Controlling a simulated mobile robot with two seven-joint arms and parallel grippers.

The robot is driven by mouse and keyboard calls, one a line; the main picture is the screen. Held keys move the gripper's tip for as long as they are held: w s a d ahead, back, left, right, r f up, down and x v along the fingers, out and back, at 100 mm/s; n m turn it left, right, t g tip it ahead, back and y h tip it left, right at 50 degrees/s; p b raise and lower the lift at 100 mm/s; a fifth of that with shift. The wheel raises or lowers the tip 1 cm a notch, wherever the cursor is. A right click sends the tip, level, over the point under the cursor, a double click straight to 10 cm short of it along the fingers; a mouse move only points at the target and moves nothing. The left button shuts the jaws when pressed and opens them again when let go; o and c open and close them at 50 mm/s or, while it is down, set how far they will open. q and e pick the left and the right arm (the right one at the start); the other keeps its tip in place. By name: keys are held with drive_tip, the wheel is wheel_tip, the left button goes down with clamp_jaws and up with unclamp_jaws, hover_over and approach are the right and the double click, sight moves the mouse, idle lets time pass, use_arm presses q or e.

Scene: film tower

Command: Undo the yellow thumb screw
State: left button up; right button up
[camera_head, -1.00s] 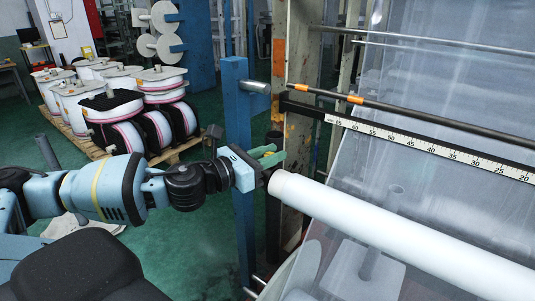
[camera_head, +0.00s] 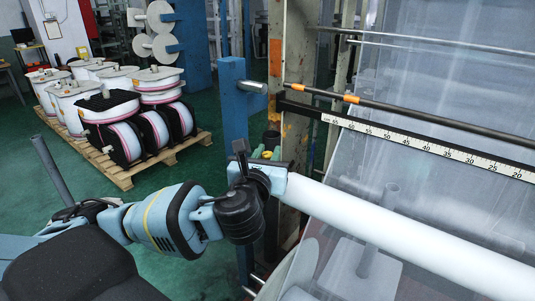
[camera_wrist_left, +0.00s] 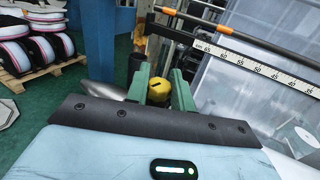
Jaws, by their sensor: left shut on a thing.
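The yellow thumb screw (camera_wrist_left: 159,90) shows in the left wrist view as a round yellow head with a dark slot-like mark. It sits between the two green fingers of my left gripper (camera_wrist_left: 161,84), which is shut on it. My wrist hides the screw there. My right gripper is in neither view.
A blue post (camera_head: 234,110) stands close by my wrist. A white roller (camera_head: 380,225) runs to the right, below a ruler bar (camera_head: 420,146) and a dark rod (camera_head: 430,122). Film spools on a pallet (camera_head: 118,178) stand on the green floor at the left.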

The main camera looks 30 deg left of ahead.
use_arm(q)
drive_tip(key=shift+n+y, duration=0.3)
drive_tip(key=shift+y, duration=0.2)
drive_tip(key=o, duration=0.9)
drive_tip(key=shift+o, duration=0.2)
drive_tip(key=shift+s, duration=0.1)
drive_tip(key=v, duration=0.7)
drive_tip(key=shift+s+d, duration=0.15)
drive_tip(key=shift+s, duration=0.1)
drive_tip(key=shift+r, duration=0.1)
